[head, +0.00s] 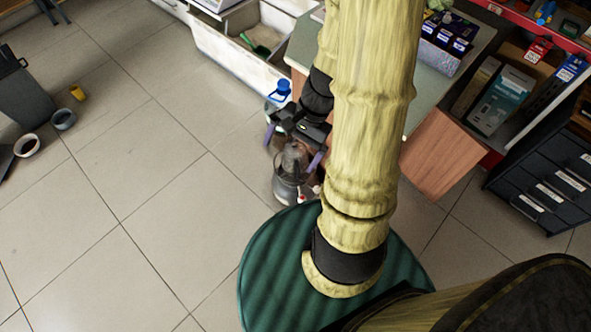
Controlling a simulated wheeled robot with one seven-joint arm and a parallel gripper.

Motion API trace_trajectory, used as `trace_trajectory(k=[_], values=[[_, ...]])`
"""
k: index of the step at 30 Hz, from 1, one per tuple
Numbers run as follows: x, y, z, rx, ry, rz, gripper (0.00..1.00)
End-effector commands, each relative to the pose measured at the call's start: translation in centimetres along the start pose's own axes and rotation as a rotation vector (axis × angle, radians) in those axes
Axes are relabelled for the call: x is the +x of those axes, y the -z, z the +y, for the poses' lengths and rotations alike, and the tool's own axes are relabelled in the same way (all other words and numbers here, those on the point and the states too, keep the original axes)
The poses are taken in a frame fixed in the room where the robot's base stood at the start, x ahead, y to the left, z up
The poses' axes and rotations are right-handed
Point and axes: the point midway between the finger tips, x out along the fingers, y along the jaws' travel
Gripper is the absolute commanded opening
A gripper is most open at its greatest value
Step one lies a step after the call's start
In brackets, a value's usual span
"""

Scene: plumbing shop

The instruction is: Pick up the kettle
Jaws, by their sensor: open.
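The kettle (287,188) appears as a small grey, partly see-through vessel on the tiled floor, just beyond the green round surface below my arm. My gripper (294,150) is over its upper part, with one purple finger on the left and the other on the right. The jaws are open. I cannot tell whether either finger touches the kettle. My gripper hides part of its top, and my arm covers the area to its right.
A blue-capped container (279,92) stands behind my gripper. A white trough (224,48) and a counter (442,78) with boxes are behind. A dark drawer cabinet (545,180) is at right. Tape rolls (63,119) lie at left. The left-hand floor is mostly clear.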

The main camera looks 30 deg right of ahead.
Motion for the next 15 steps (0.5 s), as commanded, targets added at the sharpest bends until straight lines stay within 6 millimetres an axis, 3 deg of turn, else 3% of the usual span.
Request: trace_trajectory(k=[1, 3, 8, 15], values=[[2.8, 1.5, 0.8, 0.074, 0.036, -0.033, 1.00], [4.6, 2.7, 1.2, 0.166, 0.090, -0.073, 1.00], [8.6, 5.9, 2.0, 0.375, 0.226, -0.159, 1.00], [13.9, 11.8, 3.4, 0.676, 0.463, -0.266, 1.00]])
